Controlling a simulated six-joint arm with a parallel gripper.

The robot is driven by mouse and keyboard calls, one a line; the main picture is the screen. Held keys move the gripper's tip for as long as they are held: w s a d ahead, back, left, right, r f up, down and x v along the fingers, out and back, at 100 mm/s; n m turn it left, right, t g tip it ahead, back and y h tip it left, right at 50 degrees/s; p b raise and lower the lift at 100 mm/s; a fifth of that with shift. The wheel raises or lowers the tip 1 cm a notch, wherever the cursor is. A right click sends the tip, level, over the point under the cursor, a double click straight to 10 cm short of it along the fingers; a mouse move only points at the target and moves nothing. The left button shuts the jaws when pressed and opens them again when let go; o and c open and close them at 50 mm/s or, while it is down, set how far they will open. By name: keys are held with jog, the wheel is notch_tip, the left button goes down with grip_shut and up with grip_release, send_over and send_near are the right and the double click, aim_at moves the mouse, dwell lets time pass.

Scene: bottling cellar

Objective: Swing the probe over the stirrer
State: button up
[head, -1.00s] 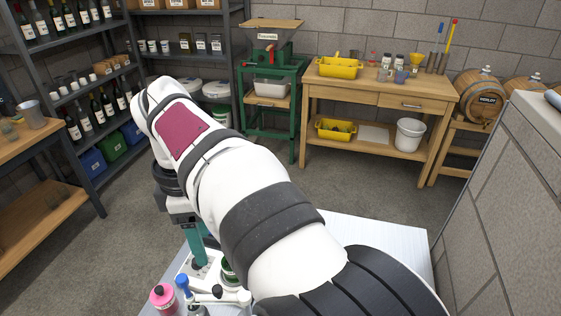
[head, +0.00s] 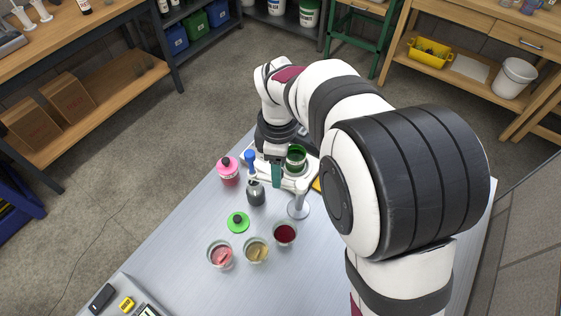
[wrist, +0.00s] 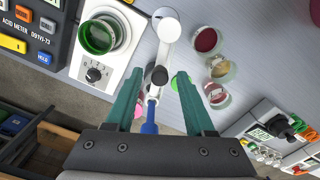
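The probe has a blue cap (head: 250,156) and hangs on a white jointed arm (head: 292,184) from a post with a round foot. In the wrist view the blue probe (wrist: 150,118) lies between the fingers, nearer the left one, apart from both as far as I can tell. The white arm with its black knob (wrist: 159,75) runs up from it. The stirrer (wrist: 112,70) is a white box with a dial, left of the probe there; a beaker of green liquid (wrist: 98,36) stands on it. My gripper (wrist: 159,82) is open, teal-fingered, pointing down. In the head view my gripper (head: 276,174) is partly hidden.
A pink bottle (head: 229,171), a dark bottle (head: 256,193) and a green lid (head: 238,222) stand close by. Three beakers, red (head: 285,233), yellow (head: 256,251) and pink (head: 220,255), are nearer. An acid meter (wrist: 40,30) sits beside the stirrer.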

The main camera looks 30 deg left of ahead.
grip_shut()
dwell(1.2)
